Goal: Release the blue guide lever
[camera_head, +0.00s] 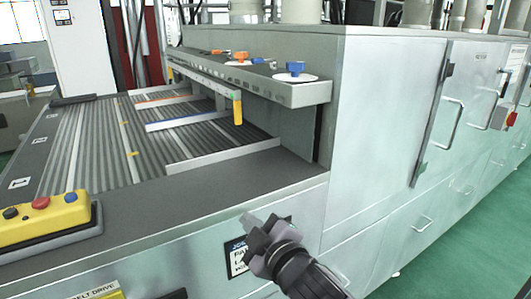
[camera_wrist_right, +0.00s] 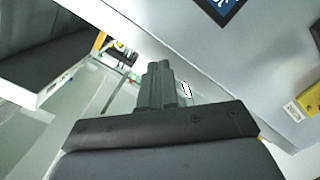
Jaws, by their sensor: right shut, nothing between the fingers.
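A blue guide lever (camera_head: 295,68) sits on a white disc on the grey ledge at the front right of the machine. A blue-edged guide rail (camera_head: 187,121) lies across the ribbed conveyor below. My right gripper (camera_head: 248,222) is in front of the machine's front panel, well below and in front of the lever. It is shut and empty, and its closed fingers also show in the right wrist view (camera_wrist_right: 157,70). The lever is not visible in the wrist view. My left gripper is in neither view.
An orange lever (camera_head: 239,57) stands on the ledge (camera_head: 300,93), left of the blue one. A yellow button box (camera_head: 45,219) sits at the front left edge. A yellow post (camera_head: 238,108) hangs below the ledge. Green floor (camera_head: 455,240) is clear at right.

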